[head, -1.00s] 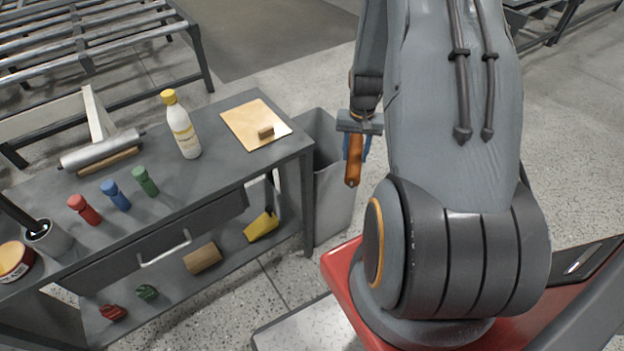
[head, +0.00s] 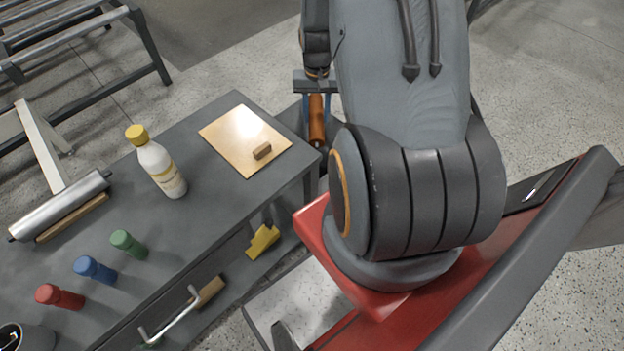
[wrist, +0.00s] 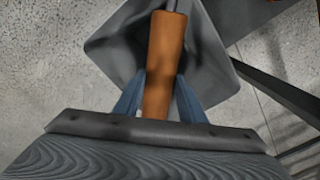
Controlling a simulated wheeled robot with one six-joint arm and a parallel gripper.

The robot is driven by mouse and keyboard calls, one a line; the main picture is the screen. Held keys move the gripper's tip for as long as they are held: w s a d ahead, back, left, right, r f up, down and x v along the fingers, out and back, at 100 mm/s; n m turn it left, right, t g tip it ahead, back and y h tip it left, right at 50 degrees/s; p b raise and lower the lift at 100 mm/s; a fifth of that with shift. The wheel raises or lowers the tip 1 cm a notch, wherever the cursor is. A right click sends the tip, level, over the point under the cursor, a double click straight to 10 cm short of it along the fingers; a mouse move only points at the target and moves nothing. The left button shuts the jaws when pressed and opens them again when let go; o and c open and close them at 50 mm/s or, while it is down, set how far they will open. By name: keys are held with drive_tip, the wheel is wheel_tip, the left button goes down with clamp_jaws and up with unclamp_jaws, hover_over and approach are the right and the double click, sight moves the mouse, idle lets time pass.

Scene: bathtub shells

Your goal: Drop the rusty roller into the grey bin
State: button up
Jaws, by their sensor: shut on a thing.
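The rusty roller (wrist: 165,55) is an orange-brown cylinder with a thin grey stub at its far end. My gripper (wrist: 160,80) is shut on it, with a blue finger on each side. In the wrist view the roller lies across the open mouth of the grey bin (wrist: 212,62); its height above the rim is hard to tell. In the head view the roller (head: 317,122) hangs upright from my gripper (head: 317,106) beyond the bench corner. There the bin (head: 290,120) is mostly hidden behind the bench, the gripper and my arm.
A grey bench (head: 215,195) stands beside the bin. It holds a yellow-capped bottle (head: 160,168), a tan board (head: 235,135) with a small block, a silver roller (head: 60,205) and red, blue and green bottles. A yellow item (head: 262,241) lies on its lower shelf.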

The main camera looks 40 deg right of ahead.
drive_tip(key=shift+f+b, duration=2.05)
drive_tip(key=shift+f, duration=0.8)
drive_tip(key=o, duration=1.5)
drive_tip(key=shift+r, duration=0.15)
drive_tip(key=shift+r, duration=3.8)
